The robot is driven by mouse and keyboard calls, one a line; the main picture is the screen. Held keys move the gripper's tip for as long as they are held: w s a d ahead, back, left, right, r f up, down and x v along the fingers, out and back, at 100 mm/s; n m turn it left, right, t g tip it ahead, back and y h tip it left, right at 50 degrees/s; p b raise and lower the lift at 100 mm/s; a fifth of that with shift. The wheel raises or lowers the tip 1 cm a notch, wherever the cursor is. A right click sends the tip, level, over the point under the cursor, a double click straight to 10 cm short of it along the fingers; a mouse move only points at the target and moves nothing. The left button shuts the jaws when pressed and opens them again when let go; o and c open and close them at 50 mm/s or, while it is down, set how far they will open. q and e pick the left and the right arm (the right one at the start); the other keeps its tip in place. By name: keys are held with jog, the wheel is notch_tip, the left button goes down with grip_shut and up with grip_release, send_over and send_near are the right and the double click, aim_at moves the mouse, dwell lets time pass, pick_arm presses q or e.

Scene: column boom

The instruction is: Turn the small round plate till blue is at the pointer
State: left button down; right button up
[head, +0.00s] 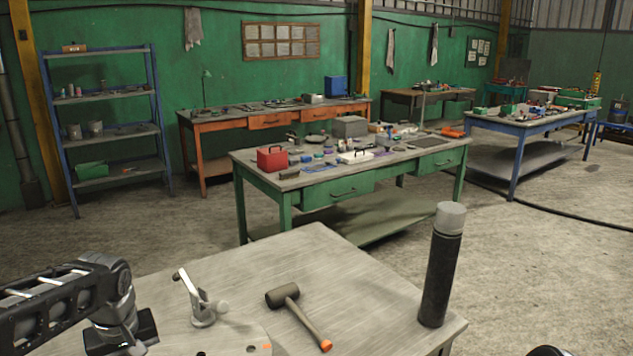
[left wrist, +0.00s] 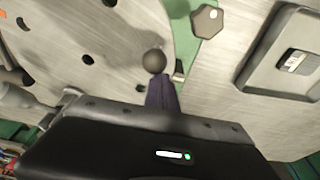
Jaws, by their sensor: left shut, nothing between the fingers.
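The round plate (head: 228,338) is pale grey, with dark holes and an orange mark, at the bottom edge of the head view and partly cut off. In the left wrist view a pale plate-like surface (left wrist: 115,45) with several dark holes fills the left and middle. A dark round knob (left wrist: 154,60) shows just beyond the fingertips; I cannot tell whether they touch. My left gripper (left wrist: 161,88) is shut and empty, over this surface. It is low at the left in the head view. I see no blue mark on the plate and cannot pick out the pointer.
A mallet (head: 284,296) lies on the grey table (head: 320,255). A metal clamp-like piece (head: 201,306) stands behind the plate. A dark cylinder (head: 441,275) with a pale top stands upright near the right edge. The left wrist view also shows a grey box (left wrist: 287,55) and a green strip (left wrist: 187,40).

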pick_arm(q)
jog(key=shift+s+d, duration=0.1)
dwell(0.3)
jog(key=shift+s+d, duration=0.45)
jog(key=shift+d, duration=0.1)
jog(key=shift+s+d, duration=0.1)
jog(key=shift+d, duration=0.05)
jog(key=shift+s+d, duration=0.4)
jog(key=shift+d, duration=0.2)
jog(key=shift+d+b, duration=0.1)
jog(key=shift+b, duration=0.2)
